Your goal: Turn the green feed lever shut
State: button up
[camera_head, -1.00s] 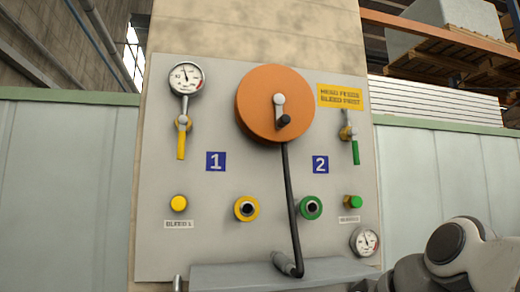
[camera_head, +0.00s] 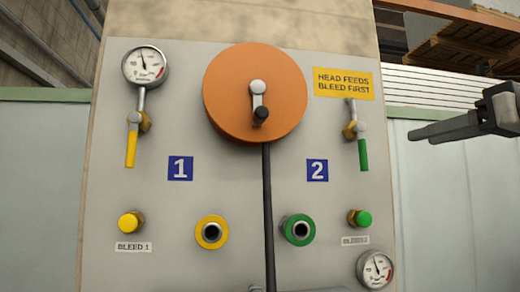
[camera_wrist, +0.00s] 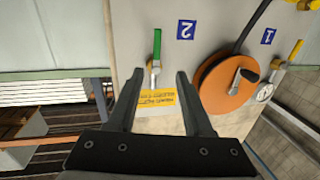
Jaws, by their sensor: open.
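The green feed lever (camera_head: 364,154) hangs straight down, in line with its pipe, from a brass valve (camera_head: 352,130) on the right of the grey panel. In the wrist view, which is turned upside down, the green lever (camera_wrist: 157,43) points up, ahead of the jaws and between their lines. My gripper (camera_head: 412,136) comes in from the right, apart from the lever and panel. In the wrist view my gripper (camera_wrist: 158,75) shows two spread fingers with nothing between them.
A yellow lever (camera_head: 131,149) hangs down at the left under a gauge (camera_head: 146,66). An orange reel (camera_head: 254,92) with a crank and black hose stands mid-panel. A yellow sign (camera_head: 343,83) is above the green lever. A green bleed knob (camera_head: 364,219) and a gauge (camera_head: 375,270) are below.

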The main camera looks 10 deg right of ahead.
aim_at(365, 146)
jog(key=p+x, duration=0.1)
jog(key=x, duration=0.4)
jog(key=r+p+x, duration=0.1)
jog(key=x, duration=0.5)
jog(key=p+x, duration=0.1)
jog(key=x, duration=0.5)
jog(key=shift+w+d+r, duration=0.15)
jog(key=shift+d+r, duration=0.1)
grip_shut()
dwell(0.8)
